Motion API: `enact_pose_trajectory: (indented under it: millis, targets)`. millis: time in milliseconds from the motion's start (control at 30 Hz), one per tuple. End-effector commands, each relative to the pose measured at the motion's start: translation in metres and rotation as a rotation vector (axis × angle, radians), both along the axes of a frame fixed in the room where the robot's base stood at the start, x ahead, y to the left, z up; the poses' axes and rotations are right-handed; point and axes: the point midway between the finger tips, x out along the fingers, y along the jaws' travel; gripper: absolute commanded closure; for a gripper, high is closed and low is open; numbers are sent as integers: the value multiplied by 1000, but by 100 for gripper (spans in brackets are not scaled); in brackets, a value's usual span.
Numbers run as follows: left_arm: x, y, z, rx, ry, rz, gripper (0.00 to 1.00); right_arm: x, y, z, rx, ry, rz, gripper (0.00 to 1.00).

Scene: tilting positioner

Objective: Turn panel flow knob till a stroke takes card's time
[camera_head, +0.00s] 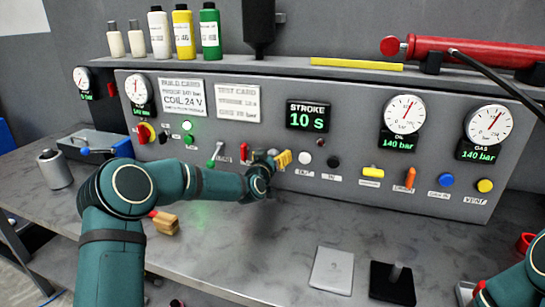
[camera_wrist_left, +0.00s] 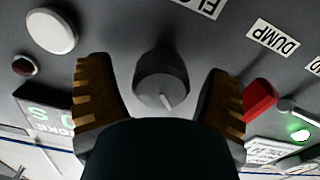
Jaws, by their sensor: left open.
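The grey flow knob (camera_wrist_left: 160,75), with a pale pointer line, shows in the left wrist view beside a partly cut-off label beginning "FLO" (camera_wrist_left: 203,5). My left gripper (camera_wrist_left: 160,98) is open, one ribbed finger on each side of the knob, with visible gaps. In the head view my left gripper (camera_head: 277,161) is at the panel (camera_head: 335,185) and hides the knob. The stroke display (camera_head: 307,116) reads 10 s. The test card (camera_head: 238,102) is on the panel, its small print too blurred to read. My right gripper is out of view; only part of that arm shows at lower right.
A red lever (camera_wrist_left: 260,100) marked DUMP is close to one finger, and a white button (camera_wrist_left: 52,32) lies on the other side. Oil (camera_head: 404,114) and gas (camera_head: 488,125) gauges both show 140 bar. A wooden-handled tool (camera_head: 165,223) lies on the bench.

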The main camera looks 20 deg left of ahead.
Motion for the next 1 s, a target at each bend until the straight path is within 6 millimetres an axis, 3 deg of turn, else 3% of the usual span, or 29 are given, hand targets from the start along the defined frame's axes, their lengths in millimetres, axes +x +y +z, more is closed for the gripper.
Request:
enact_pose_trajectory:
  millis: [67,267,667,1000]
  targets:
    - [0,0,0,0,0,0,21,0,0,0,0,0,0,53]
    - [0,0,0,0,0,0,87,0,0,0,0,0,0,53]
    - [0,0,0,-54,3,0,88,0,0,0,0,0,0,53]
    - [0,2,-2,-293,12,1,88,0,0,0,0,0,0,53]
